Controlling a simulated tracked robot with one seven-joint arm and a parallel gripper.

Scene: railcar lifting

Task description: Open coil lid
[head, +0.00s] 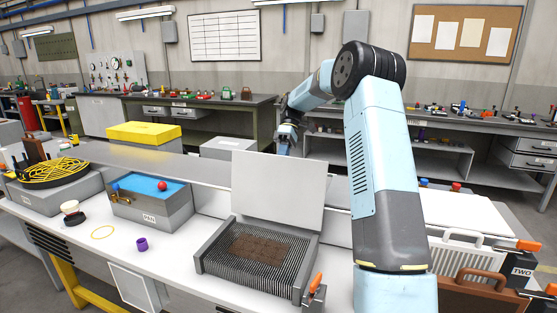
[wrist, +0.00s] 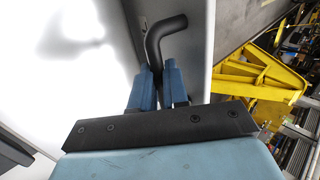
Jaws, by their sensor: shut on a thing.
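The coil box (head: 207,263) is a grey tray of thin fins with a brown dirty patch (head: 262,246). A plain pale panel, apparently its lid (head: 277,190), stands nearly upright along the back edge, leaving the fins uncovered. My gripper (head: 286,142) shows just above and beyond the lid's top edge; its fingertips are hard to make out there. In the wrist view my gripper (wrist: 160,88) is shut on a black bent handle (wrist: 157,40), which sticks up between the blue fingers beside a grey panel. Where the handle joins the lid is hidden.
A blue-topped box (head: 150,205) with a red ball, a purple ring (head: 142,244) and a yellow fan guard (head: 53,172) are left on the bench. An orange-handled clamp (head: 315,286) sits at the coil box's front right corner. Brown and white cases stand at right.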

